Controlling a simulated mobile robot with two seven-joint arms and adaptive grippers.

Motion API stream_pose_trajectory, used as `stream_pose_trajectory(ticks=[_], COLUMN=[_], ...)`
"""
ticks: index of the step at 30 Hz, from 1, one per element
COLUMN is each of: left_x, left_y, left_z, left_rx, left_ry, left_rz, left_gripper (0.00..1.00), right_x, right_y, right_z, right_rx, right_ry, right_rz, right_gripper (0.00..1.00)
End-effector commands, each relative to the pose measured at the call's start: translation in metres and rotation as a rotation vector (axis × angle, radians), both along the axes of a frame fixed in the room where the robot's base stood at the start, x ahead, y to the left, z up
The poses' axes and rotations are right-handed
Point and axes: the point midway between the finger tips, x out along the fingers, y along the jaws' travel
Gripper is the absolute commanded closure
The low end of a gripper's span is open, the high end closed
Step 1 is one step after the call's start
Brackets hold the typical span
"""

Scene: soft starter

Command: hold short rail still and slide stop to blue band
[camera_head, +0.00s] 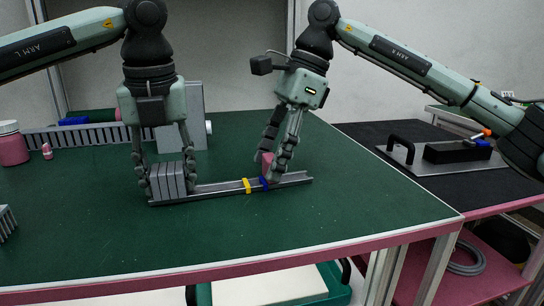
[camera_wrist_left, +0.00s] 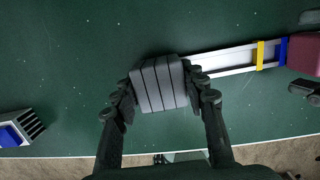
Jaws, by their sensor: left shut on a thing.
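The short rail (camera_head: 225,188) is a grey channel lying on the green table. A grey ribbed block (camera_head: 168,180) sits at its left end, and my left gripper (camera_head: 167,177) is shut on this block from both sides. A yellow band (camera_head: 247,186) and a blue band (camera_head: 264,184) mark the rail. The pink-red stop (camera_head: 266,164) sits on the rail, close against the right side of the blue band (camera_wrist_left: 283,50) in the left wrist view. My right gripper (camera_head: 273,164) straddles the stop, its fingertips apart from it with small gaps in the wrist view.
A long grey slotted rail (camera_head: 85,134) and a grey box (camera_head: 188,110) stand at the back left. A pink jar (camera_head: 12,146) is at the left edge. A black mat with a handled plate (camera_head: 440,162) lies right.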

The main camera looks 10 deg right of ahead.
Motion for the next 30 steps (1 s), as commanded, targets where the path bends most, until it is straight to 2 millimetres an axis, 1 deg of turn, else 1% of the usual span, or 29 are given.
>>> stream_pose_trajectory(ticks=[8, 11, 14, 21, 24, 27, 30], left_x=[0.000, 0.000, 0.000, 0.000, 0.000, 0.000, 0.000], left_y=[0.000, 0.000, 0.000, 0.000, 0.000, 0.000, 0.000], left_z=[0.001, 0.001, 0.001, 0.001, 0.001, 0.001, 0.001], left_rx=[-0.001, 0.000, 0.000, 0.000, 0.000, 0.000, 0.000], left_ry=[-0.001, -0.001, -0.001, -0.001, -0.001, -0.001, -0.001], left_rz=[0.001, 0.001, 0.001, 0.001, 0.001, 0.001, 0.001], left_gripper=[0.94, 0.94, 0.94, 0.94, 0.94, 0.94, 0.94], right_x=[0.000, 0.001, 0.001, 0.003, 0.003, 0.004, 0.004], right_y=[-0.001, -0.003, -0.008, -0.027, -0.035, -0.041, -0.044], right_z=[0.001, 0.007, 0.020, 0.068, 0.086, 0.099, 0.107], right_rx=[-0.001, 0.000, 0.000, 0.001, 0.001, 0.000, 0.000], right_ry=[0.000, -0.002, -0.002, -0.002, -0.002, -0.001, -0.001], right_rz=[-0.001, -0.003, -0.003, -0.002, -0.002, -0.002, 0.000], right_gripper=[0.43, 0.43, 0.43, 0.43, 0.43, 0.43, 0.43])
